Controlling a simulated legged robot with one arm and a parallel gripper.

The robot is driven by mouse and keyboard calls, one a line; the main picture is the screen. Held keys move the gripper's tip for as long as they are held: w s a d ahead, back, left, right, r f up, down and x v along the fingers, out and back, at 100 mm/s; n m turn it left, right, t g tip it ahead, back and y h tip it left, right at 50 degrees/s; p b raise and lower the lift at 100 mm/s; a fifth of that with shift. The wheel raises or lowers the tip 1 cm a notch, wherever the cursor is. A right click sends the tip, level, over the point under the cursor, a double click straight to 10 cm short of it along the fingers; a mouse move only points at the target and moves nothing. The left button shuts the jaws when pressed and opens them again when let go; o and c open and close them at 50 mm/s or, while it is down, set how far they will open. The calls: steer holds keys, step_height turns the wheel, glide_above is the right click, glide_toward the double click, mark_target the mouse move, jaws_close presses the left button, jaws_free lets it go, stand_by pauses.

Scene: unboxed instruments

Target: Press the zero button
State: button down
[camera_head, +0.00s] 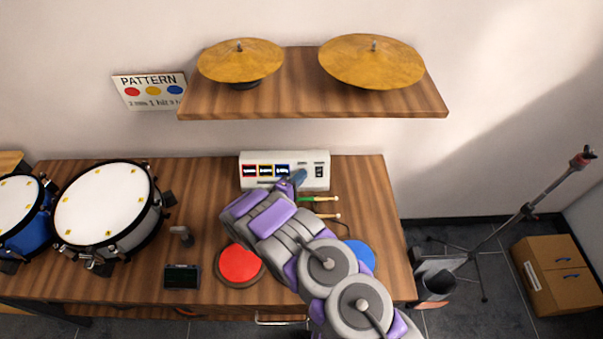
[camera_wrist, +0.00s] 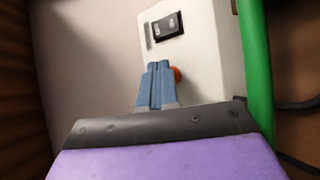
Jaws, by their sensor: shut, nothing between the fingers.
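The white instrument box (camera_head: 248,182) stands at the back of the wooden table, with small red-, yellow- and blue-framed displays and a black switch on its front. It also shows in the wrist view (camera_wrist: 205,50). My gripper (camera_head: 301,174) is shut and empty, its blue fingertips in front of the box's right half. In the wrist view my gripper (camera_wrist: 158,66) points at the box face. A round orange-red button (camera_wrist: 177,74) shows just right of the fingertips, partly hidden by them. I cannot tell whether they touch it. No zero label is legible.
A green drumstick (camera_head: 320,198) lies right of my gripper and looms close in the wrist view (camera_wrist: 256,60). Red (camera_head: 240,264) and blue (camera_head: 361,254) pads lie in front. Drums (camera_head: 105,205) stand left. A shelf (camera_head: 290,95) with cymbals hangs above.

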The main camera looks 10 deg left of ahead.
steer(key=shift+r, duration=0.1)
stand_by(0.5)
steer(key=shift+s+r, duration=0.25)
steer(key=shift+s, duration=0.1)
steer(key=s+d+r+p, duration=0.1)
steer(key=s+r+p, duration=0.2)
steer(key=s, duration=0.1)
steer(key=shift+s+d+r, duration=0.2)
steer(key=shift+s, duration=0.2)
stand_by(0.9)
